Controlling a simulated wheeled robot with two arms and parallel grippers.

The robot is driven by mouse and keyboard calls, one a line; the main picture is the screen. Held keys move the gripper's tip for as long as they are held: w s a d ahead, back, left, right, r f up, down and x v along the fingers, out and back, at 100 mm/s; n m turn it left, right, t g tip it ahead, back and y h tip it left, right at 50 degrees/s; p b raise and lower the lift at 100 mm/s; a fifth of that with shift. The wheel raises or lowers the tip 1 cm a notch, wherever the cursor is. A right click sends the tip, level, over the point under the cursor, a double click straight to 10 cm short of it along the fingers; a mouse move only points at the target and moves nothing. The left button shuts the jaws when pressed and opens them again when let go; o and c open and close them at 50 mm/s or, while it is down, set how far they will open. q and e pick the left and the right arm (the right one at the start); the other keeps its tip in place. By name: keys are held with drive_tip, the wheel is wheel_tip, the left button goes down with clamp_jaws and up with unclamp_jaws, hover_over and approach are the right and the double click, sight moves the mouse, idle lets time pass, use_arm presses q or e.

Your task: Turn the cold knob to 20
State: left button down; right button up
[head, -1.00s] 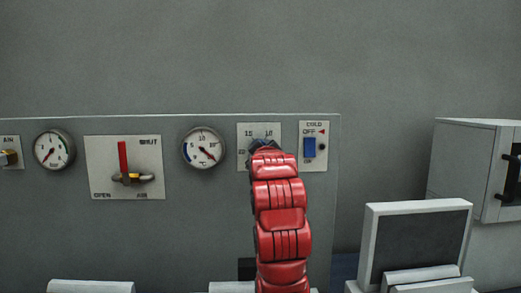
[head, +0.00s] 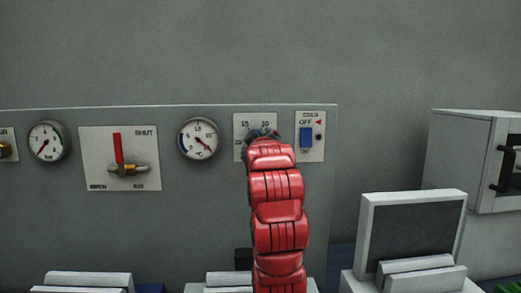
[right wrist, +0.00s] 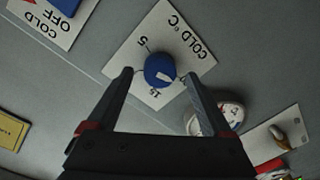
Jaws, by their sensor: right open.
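The cold knob (right wrist: 159,70) is blue with a white pointer mark, on a white plate (right wrist: 197,52) reading "COLD °C" with 5 and 15 legible in the right wrist view. In the head view the plate (head: 241,122) shows 15 and 20, and the knob is hidden behind my right gripper (head: 263,133). In the right wrist view my right gripper (right wrist: 158,75) is open, one finger on each side of the knob with small gaps visible. My left gripper is out of view.
Right of the knob plate is a cold switch plate with a blue switch (head: 307,137). Left are a °C gauge (head: 199,139), a lever valve (head: 120,155) and another gauge (head: 49,142). A grey screen (head: 410,236) and a cabinet (head: 456,155) stand right.

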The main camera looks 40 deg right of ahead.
drive_tip(key=b+v, duration=0.8)
drive_tip(key=v, duration=0.8)
drive_tip(key=shift+s+a, duration=0.25)
drive_tip(key=shift+f, duration=0.1)
idle(0.4)
